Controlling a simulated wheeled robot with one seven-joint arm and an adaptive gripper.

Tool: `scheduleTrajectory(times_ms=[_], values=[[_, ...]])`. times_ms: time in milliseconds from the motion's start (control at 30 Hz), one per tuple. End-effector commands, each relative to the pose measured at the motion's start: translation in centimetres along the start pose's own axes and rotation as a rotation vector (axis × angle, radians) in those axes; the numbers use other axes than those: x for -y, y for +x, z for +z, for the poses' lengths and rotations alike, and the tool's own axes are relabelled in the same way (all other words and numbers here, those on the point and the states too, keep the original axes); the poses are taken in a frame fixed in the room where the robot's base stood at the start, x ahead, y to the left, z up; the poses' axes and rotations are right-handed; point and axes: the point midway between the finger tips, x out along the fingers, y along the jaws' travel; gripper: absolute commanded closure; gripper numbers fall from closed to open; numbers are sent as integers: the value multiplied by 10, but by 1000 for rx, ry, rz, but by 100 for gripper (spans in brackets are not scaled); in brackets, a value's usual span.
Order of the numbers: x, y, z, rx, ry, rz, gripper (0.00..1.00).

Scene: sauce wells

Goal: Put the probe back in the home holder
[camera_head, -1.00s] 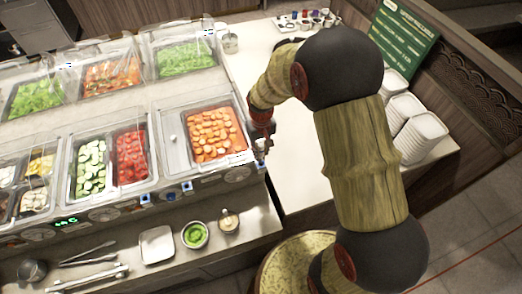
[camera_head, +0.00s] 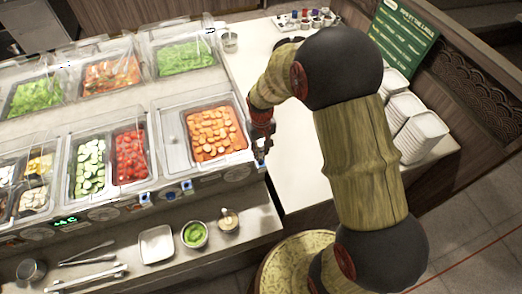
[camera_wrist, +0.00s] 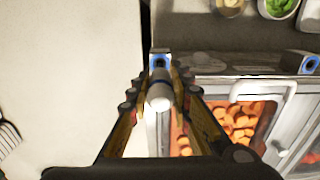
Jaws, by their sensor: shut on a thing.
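The probe (camera_wrist: 160,94) shows in the wrist view as a short white cylinder with a blue band, seen nearly end-on. My gripper (camera_wrist: 160,82) is shut on it, one finger on each side. Just beyond it is a blue-faced holder (camera_wrist: 159,58) at the corner of the counter front. The probe's far end is hidden, so I cannot tell whether it sits in that holder. In the head view my gripper (camera_head: 262,143) is at the counter's right front corner. Other blue holders (camera_head: 187,186) line the front edge, and one shows in the wrist view (camera_wrist: 309,64). I cannot tell which is home.
A pan of carrot slices (camera_head: 214,132) lies just left of my gripper. A lower shelf holds a green sauce cup (camera_head: 195,235), a tan cup (camera_head: 228,221) and a white dish (camera_head: 156,244). The white counter (camera_head: 300,170) to the right is clear near my gripper.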

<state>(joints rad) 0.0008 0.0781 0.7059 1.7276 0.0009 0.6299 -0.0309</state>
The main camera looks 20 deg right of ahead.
Motion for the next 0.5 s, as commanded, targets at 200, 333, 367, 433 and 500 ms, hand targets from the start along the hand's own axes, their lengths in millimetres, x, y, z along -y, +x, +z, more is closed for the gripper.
scheduleTrajectory(times_ms=[200, 333, 367, 433, 500], values=[[0, 5, 0, 0, 0, 0, 100], [0, 8, 0, 0, 0, 0, 100], [0, 9, 0, 0, 0, 0, 100], [0, 10, 0, 0, 0, 0, 100], [0, 12, 0, 0, 0, 0, 100]])
